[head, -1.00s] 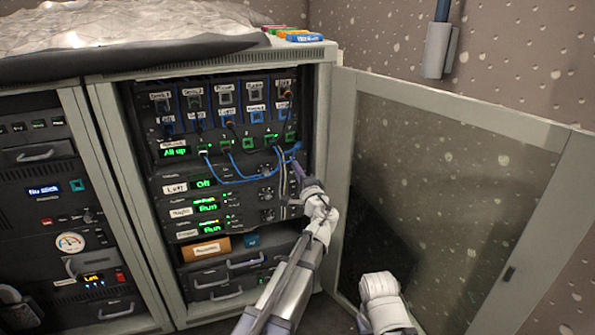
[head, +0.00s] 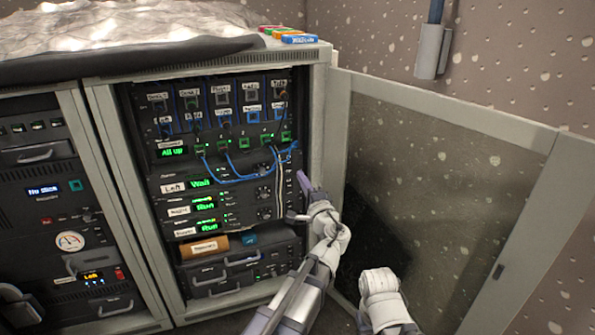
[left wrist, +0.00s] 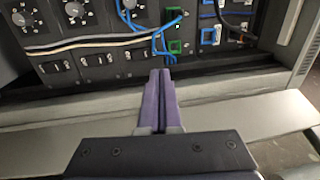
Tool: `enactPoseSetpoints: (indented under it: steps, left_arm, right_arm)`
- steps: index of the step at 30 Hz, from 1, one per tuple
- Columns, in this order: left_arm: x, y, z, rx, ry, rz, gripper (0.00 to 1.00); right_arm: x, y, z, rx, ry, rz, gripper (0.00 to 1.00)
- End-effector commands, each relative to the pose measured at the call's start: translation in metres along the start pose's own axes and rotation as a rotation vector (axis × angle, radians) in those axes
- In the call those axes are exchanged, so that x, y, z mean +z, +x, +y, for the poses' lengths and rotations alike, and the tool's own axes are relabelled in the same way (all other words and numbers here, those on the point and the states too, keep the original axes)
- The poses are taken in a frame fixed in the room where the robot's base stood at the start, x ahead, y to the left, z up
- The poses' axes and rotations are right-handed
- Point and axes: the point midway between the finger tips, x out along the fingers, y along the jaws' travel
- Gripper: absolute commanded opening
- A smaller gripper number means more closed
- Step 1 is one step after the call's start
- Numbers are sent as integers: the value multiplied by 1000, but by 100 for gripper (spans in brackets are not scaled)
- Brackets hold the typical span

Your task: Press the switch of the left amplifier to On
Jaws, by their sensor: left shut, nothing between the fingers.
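The left amplifier (head: 232,190) is the rack unit labelled "Left", and its green display (head: 200,183) reads "Wait". A dark rocker switch (left wrist: 135,54) shows in the left wrist view, rightmost of a row and apparently the left amplifier's; its marks are too small to read. My left gripper (head: 302,177) has purple fingers, shut and empty, beside the right edge of this unit. The fingers also show in the left wrist view (left wrist: 160,75), with their tips below and right of that switch and apparently clear of it.
Two units below (head: 207,206) read "Run". Blue cables (head: 235,180) loop in front of the rack above and across the left amplifier. The open cabinet door (head: 440,190) stands to the right, close to my arm. A second rack stands at left.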

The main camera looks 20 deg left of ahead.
Motion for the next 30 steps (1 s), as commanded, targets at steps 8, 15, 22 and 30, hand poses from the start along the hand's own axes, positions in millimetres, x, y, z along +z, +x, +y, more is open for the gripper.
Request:
enactPoseSetpoints:
  steps: [8, 15, 22, 30]
  left_arm:
    - [0, -38, -10, 0, -1, 1, 0]
    - [0, -45, -11, 0, 0, -1, 0]
    - [0, -44, -11, 0, 0, -1, 0]
    - [33, -61, 14, 212, -143, -135, 0]
  right_arm:
    - [0, -5, 1, 0, 0, 0, 50]
    - [0, -6, 1, 0, 0, -1, 50]
    - [0, -6, 1, 0, 0, 0, 50]
    - [2, -27, 3, 0, -2, -1, 50]
